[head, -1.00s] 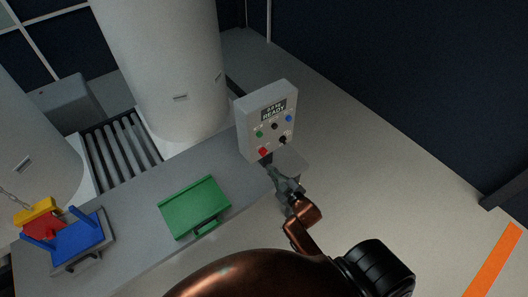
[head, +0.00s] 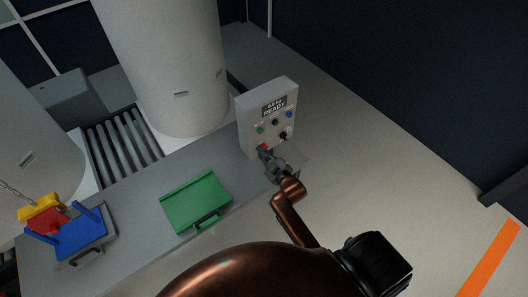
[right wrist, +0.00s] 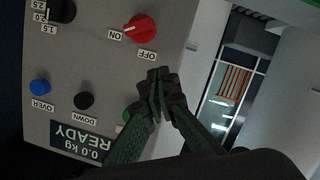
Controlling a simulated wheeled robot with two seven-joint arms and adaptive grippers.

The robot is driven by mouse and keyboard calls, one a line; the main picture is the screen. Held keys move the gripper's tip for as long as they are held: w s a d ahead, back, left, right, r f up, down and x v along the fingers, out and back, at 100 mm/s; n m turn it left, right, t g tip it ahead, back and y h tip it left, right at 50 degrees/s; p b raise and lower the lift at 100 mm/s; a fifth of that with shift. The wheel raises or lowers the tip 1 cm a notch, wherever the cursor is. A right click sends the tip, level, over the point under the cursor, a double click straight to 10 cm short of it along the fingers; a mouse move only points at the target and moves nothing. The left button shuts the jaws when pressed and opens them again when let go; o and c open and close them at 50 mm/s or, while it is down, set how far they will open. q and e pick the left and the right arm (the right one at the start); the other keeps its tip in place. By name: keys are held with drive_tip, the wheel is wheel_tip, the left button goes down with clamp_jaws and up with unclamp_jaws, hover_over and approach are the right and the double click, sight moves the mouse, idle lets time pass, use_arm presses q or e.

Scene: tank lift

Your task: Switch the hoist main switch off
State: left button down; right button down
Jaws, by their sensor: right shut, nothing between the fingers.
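The grey hoist control box (head: 255,107) stands upright at the end of the bench. In the head view the switch (head: 264,147) is partly covered by my gripper. My right gripper (right wrist: 158,76) is shut and empty. Its fingertips are close to the box face, next to the OFF label and apart from the knob in the wrist picture. My left gripper is not in view.
The box also carries a black knob (right wrist: 61,10), a blue button (right wrist: 40,87), a black button (right wrist: 84,100) and a display (right wrist: 82,142) reading READY. A green tray (head: 196,203) and a blue holder (head: 68,240) are on the bench. Tall white tanks (head: 165,60) stand behind.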

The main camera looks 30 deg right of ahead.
drive_tip(key=f, duration=0.1)
drive_tip(key=w+d+f, duration=0.1)
drive_tip(key=d+f, duration=0.1)
drive_tip(key=shift+w+f, duration=0.2)
drive_tip(key=shift+f, duration=0.15)
drive_tip(key=shift+f, duration=0.1)
